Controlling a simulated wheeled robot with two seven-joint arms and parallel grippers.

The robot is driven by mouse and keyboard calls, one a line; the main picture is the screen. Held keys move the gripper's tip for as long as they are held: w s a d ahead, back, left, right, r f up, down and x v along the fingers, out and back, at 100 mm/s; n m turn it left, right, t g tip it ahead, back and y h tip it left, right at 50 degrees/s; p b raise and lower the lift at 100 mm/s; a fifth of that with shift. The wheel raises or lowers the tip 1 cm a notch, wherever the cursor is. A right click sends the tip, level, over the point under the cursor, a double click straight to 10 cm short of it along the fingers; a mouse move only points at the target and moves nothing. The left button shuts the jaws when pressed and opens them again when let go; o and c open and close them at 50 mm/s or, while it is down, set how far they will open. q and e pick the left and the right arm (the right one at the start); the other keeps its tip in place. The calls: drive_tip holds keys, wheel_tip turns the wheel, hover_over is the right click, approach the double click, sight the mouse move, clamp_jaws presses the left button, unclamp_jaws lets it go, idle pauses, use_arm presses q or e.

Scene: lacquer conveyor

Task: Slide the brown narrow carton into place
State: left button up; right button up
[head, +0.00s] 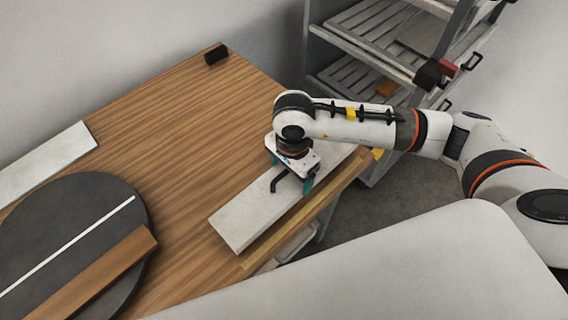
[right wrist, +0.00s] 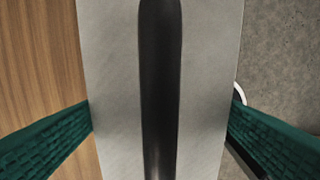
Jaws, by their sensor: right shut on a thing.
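The brown narrow carton (head: 105,272) lies across the front right part of a dark round disc (head: 65,215), its far end overhanging the disc's edge. A thin white stripe crosses the disc beside it. My right gripper (head: 291,174) is well to the right of the carton, over a pale grey slab (head: 242,222) at the table's right edge. In the right wrist view its green fingers (right wrist: 160,125) sit at the slab's two long sides, shut on it. A dark bar (right wrist: 160,80) runs lengthwise above the slab's middle. My left gripper is out of view.
The wooden table (head: 180,120) is clear between disc and slab. Another pale slab (head: 45,163) lies at the left edge. A small black block (head: 215,54) stands at the far corner. A grey shelf rack (head: 375,45) stands behind on the right.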

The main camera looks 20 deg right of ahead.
drive_tip(key=shift+s+d, duration=0.15)
drive_tip(key=shift+s, duration=0.25)
drive_tip(key=o, duration=1)
drive_tip(key=shift+c, duration=0.2)
drive_tip(key=shift+r, duration=0.1)
wheel_tip(320, 180, up, 12)
drive_tip(key=b, duration=0.1)
